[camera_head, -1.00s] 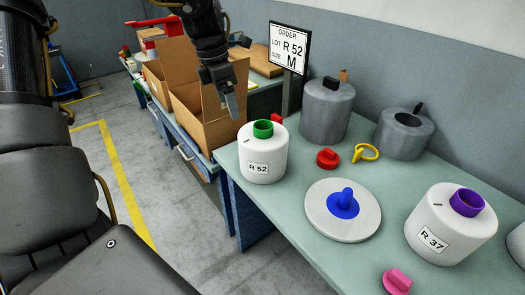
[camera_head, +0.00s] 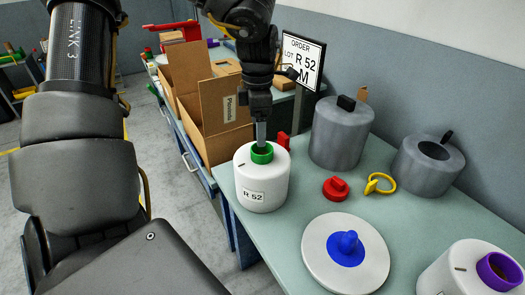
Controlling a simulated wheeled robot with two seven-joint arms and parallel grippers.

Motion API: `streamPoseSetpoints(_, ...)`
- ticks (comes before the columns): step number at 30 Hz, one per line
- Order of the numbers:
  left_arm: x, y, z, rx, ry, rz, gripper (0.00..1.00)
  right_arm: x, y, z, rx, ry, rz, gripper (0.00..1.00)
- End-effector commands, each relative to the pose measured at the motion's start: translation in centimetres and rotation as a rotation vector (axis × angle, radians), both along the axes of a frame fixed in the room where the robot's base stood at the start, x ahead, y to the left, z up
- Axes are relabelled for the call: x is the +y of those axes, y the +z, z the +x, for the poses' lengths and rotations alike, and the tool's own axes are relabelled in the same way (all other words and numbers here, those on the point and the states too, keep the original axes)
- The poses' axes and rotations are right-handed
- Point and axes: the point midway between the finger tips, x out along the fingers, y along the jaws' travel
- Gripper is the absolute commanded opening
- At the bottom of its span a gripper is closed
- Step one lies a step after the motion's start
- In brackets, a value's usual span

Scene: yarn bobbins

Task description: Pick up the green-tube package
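The white yarn package (camera_head: 262,185) with a green tube (camera_head: 262,153) in its top stands upright on the near left corner of the table. Its label reads R 52. My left gripper (camera_head: 261,140) points straight down at the green tube, with its fingertip at or just inside the tube's opening. The fingers show edge-on, so their gap is hidden, and I cannot tell whether they touch the tube. My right gripper is not in view.
An order sign (camera_head: 303,60) reads R 52, M. Open cardboard boxes (camera_head: 222,112) stand behind the package. A red piece (camera_head: 284,140) is close behind it. Right are grey cylinders (camera_head: 340,132), a white disc with a blue knob (camera_head: 346,250) and a purple-tube package (camera_head: 465,272).

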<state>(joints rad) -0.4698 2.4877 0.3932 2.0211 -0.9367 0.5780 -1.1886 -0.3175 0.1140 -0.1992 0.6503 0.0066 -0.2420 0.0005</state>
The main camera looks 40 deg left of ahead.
Motion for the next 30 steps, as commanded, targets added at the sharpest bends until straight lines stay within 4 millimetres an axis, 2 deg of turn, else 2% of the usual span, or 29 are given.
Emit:
streamPoseSetpoints(3,-0.1,-1.2,0.0,0.001,-0.003,-0.002,0.81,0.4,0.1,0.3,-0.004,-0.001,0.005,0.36)
streamPoseSetpoints(11,-0.3,-2.1,0.2,0.001,-0.005,-0.002,0.81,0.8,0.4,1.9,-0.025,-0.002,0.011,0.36)
streamPoseSetpoints(21,-0.4,-6.4,0.7,0.0,-0.004,-0.002,0.81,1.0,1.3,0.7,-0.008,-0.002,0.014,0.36)
streamPoseSetpoints(29,-0.4,-6.8,0.7,-0.002,-0.004,0.0,0.81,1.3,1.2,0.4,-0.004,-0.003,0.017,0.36)
streamPoseSetpoints(30,-0.4,-6.8,0.7,-0.002,-0.004,0.0,0.78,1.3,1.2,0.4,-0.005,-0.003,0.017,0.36)
